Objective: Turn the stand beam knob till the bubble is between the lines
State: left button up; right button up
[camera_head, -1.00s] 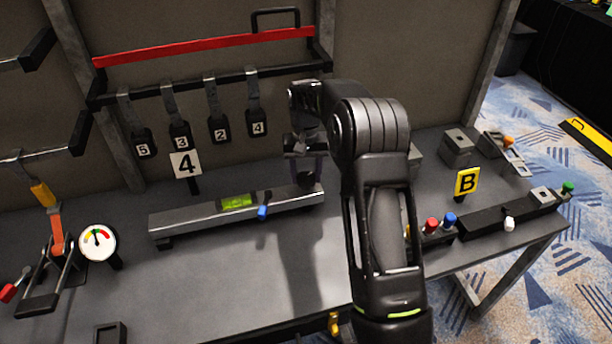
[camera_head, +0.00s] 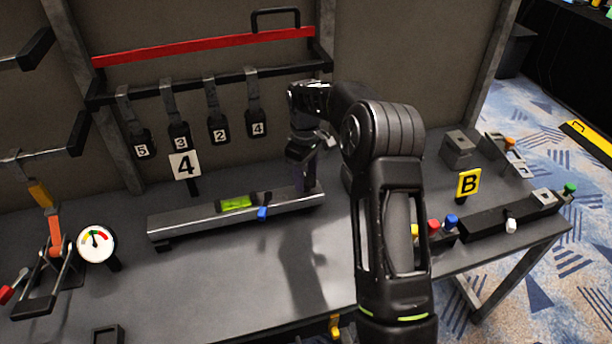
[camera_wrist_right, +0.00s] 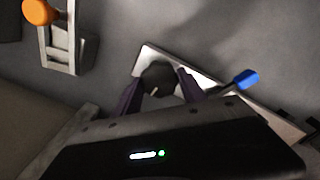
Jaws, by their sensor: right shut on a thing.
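The stand beam (camera_head: 180,226) is a long grey bar on the workbench, below the sign marked 4. A bright green level vial (camera_head: 236,203) sits on its top. The bubble and its lines are too small to read. A blue-tipped lever (camera_head: 262,213) is on the beam's front; its blue tip also shows in the right wrist view (camera_wrist_right: 246,79). My right gripper (camera_head: 307,186) points down at the beam's right end. In the right wrist view its fingers (camera_wrist_right: 159,92) are shut around the dark round knob (camera_wrist_right: 158,76). The left gripper is out of view.
Numbered black tags (camera_head: 218,130) hang behind the beam. A round gauge (camera_head: 96,243) and an orange-handled clamp (camera_head: 56,238) stand at left. The bench in front of the beam is clear.

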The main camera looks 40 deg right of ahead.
aim_at(306, 178)
jog(key=shift+w+r+n, duration=0.2)
jog(key=shift+r+n, duration=0.1)
jog(key=shift+n, duration=0.3)
jog(key=shift+d, duration=0.1)
jog(key=o, duration=1.4)
jog(key=shift+s+f, duration=0.1)
jog(key=shift+s, duration=0.05)
jog(key=shift+c, duration=0.2)
jog(key=shift+r+b, duration=0.4)
jog(key=shift+r, duration=3.5)
